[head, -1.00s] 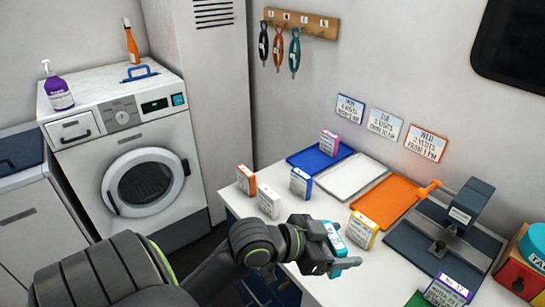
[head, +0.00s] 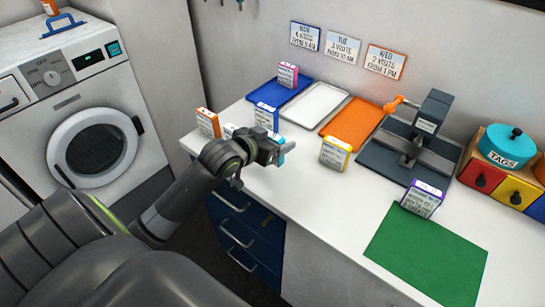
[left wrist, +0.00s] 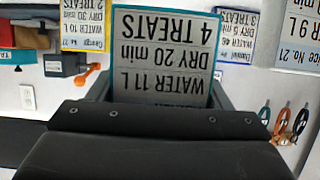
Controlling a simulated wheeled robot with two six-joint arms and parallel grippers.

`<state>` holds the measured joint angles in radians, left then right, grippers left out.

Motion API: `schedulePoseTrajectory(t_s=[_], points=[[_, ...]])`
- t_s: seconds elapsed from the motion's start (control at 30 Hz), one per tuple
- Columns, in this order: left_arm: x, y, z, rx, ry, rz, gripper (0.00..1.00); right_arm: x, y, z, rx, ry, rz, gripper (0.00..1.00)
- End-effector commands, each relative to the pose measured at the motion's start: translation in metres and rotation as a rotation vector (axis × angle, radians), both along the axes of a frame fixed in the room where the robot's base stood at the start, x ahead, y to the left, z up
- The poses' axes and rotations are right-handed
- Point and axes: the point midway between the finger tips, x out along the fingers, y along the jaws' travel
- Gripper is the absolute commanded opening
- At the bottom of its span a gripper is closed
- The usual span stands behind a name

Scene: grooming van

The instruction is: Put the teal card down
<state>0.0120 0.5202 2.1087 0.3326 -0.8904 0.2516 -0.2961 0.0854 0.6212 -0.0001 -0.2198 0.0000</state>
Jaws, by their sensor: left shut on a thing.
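My left gripper (head: 273,151) is shut on the teal card (head: 288,148), over the front part of the white counter (head: 290,190). The card's teal edge shows at the fingertips in the head view. In the left wrist view the teal card (left wrist: 166,55) is held between the fingers, its face reading upside down: "4 treats, dry 20 min, water 11 L". I cannot tell whether its lower edge touches the counter. My right gripper is not in view.
Orange (head: 208,123), blue (head: 266,116) and yellow (head: 335,155) cards stand near the gripper. Blue (head: 262,96), white (head: 313,104) and orange (head: 352,122) trays lie behind. A press (head: 420,145), purple card (head: 422,199) and green mat (head: 425,255) are right. Counter between yellow card and mat is clear.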

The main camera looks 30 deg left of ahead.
Motion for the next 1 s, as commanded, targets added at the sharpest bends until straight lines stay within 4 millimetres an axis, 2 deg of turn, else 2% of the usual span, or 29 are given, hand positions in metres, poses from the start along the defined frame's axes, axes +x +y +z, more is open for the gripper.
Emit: schedulePoseTrajectory(t_s=[0.4, 0.8, 0.83, 1.0], points=[[-0.001, 0.0, -0.049, 0.001, 0.001, 0.0, 0.5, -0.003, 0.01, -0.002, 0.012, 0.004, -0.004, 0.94], [0.0, 0.0, -0.054, 0.001, -0.001, -0.002, 0.5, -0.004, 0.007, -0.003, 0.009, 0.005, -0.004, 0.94], [0.0, 0.0, -0.054, 0.001, -0.001, -0.002, 0.75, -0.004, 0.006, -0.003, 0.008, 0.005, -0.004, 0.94], [0.0, 0.0, -0.054, 0.002, -0.001, -0.001, 0.94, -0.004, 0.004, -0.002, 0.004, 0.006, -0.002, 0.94]])
